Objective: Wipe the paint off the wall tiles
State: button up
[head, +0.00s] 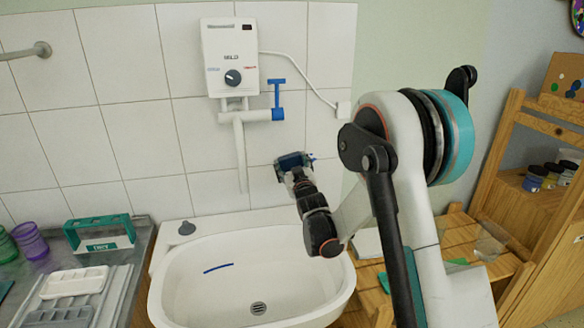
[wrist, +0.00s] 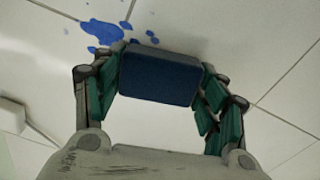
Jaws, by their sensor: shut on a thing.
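My gripper (head: 297,172) is shut on a dark blue sponge (wrist: 158,76), with a green finger on each side of it. In the head view the sponge (head: 289,161) is at the tiled wall (head: 215,150), above the right rear of the sink. Blue paint (wrist: 103,31) shows on the tiles in the wrist view as one larger blot with smaller spots around it, just beyond the sponge's upper left. The sponge's front face is hidden, and I cannot tell whether it touches the tiles. In the head view the gripper and sponge cover most of the paint.
A white sink (head: 180,290) with a blue streak inside lies below. A water heater (head: 230,58) with a pipe and blue tap (head: 277,100) hangs left of my gripper. Wooden shelving (head: 500,150) stands at right.

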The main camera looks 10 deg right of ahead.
aim_at(292, 165)
jog(key=shift+s, duration=3)
jog(key=shift+s, duration=0.1)
jog(key=shift+s, duration=1.4)
jog(key=shift+s, duration=0.1)
jog(key=s, duration=0.3)
jog(key=shift+s+r, duration=0.25)
jog(key=shift+r, duration=0.15)
